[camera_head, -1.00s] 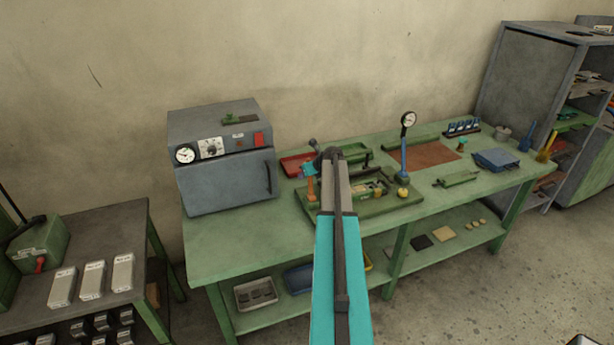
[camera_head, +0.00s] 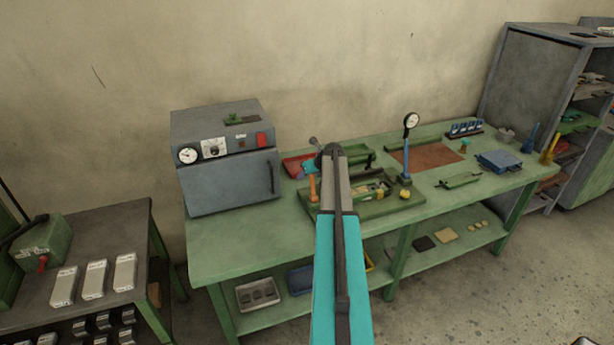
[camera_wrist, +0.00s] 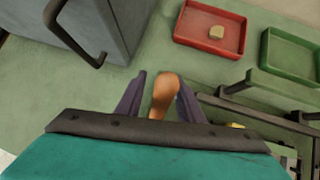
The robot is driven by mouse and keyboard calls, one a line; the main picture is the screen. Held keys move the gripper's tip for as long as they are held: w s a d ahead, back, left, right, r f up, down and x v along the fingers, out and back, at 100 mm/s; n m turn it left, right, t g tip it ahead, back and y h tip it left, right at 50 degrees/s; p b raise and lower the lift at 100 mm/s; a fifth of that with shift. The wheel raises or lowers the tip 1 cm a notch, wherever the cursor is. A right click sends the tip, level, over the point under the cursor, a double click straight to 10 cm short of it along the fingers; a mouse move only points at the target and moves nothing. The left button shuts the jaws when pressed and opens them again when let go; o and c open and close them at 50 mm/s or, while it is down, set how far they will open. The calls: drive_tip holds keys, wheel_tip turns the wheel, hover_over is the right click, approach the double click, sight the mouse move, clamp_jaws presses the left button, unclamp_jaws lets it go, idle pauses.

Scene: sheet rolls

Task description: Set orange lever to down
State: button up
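The orange lever (camera_head: 312,188) stands roughly upright at the left end of the green fixture on the workbench in the head view. In the wrist view its rounded orange end (camera_wrist: 163,94) shows between the two purple fingers of my gripper (camera_wrist: 160,98). The fingers are apart, with a gap at the left of the lever; the right finger is close to it, and I cannot tell whether it touches. In the head view my gripper (camera_head: 308,169) is at the lever's upper end and partly hides it. The lever's base is hidden in the wrist view.
A grey oven (camera_head: 225,180) with a handle stands left of the lever. A red tray (camera_wrist: 212,28) and a green tray (camera_wrist: 292,52) lie behind it. Green fixture bars (camera_wrist: 265,100) are close on the right. The bench's front left is clear.

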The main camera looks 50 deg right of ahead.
drive_tip(key=shift+s, duration=0.15)
drive_tip(key=b+v, duration=0.5)
drive_tip(key=v, duration=0.8)
drive_tip(key=shift+s+r, duration=0.15)
drive_tip(key=shift+r, duration=0.1)
drive_tip(key=shift+a, duration=0.1)
drive_tip(key=shift+s, duration=0.1)
idle(0.3)
